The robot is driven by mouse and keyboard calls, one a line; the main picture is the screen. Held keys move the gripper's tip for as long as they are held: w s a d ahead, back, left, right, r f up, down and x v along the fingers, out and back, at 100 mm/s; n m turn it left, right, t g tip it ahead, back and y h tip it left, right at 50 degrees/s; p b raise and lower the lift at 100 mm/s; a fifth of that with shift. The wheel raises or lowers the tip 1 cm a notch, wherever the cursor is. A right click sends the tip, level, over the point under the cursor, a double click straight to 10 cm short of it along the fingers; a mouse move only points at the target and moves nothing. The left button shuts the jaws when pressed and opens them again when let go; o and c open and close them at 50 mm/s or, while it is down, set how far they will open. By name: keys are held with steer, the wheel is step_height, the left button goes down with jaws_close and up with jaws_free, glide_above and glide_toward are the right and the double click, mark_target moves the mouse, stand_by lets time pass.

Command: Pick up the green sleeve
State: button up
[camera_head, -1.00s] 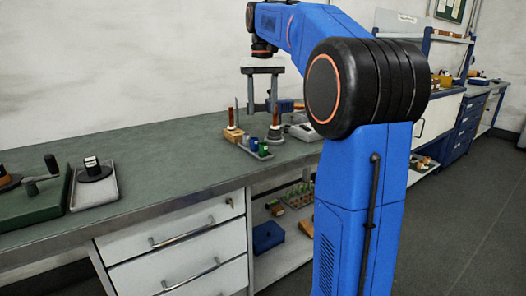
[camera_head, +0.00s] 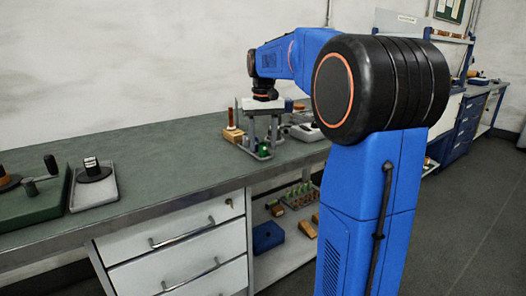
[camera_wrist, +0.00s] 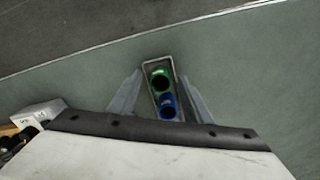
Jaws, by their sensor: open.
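The green sleeve (camera_wrist: 160,77) stands upright in a small narrow tray (camera_wrist: 149,64), seen from above in the wrist view. A blue sleeve (camera_wrist: 168,105) stands right behind it in the same tray. In the head view the green sleeve (camera_head: 264,149) shows low between the fingers, partly hidden. My gripper (camera_head: 263,138) is open and points down over the tray. In the wrist view its fingers (camera_wrist: 160,80) lie on either side of the tray, with the green sleeve between them. I cannot tell the exact height of the fingertips above the bench.
A copper-coloured spool on a wooden block (camera_head: 232,132) stands left of my gripper. A grey tray with a black spool (camera_head: 92,170) and a green cranked device (camera_head: 35,195) are at the far left. The bench middle (camera_head: 160,165) is clear.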

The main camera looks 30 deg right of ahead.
steer(key=shift+f, duration=0.45)
steer(key=c, duration=1.1)
steer(key=shift+r, duration=0.1)
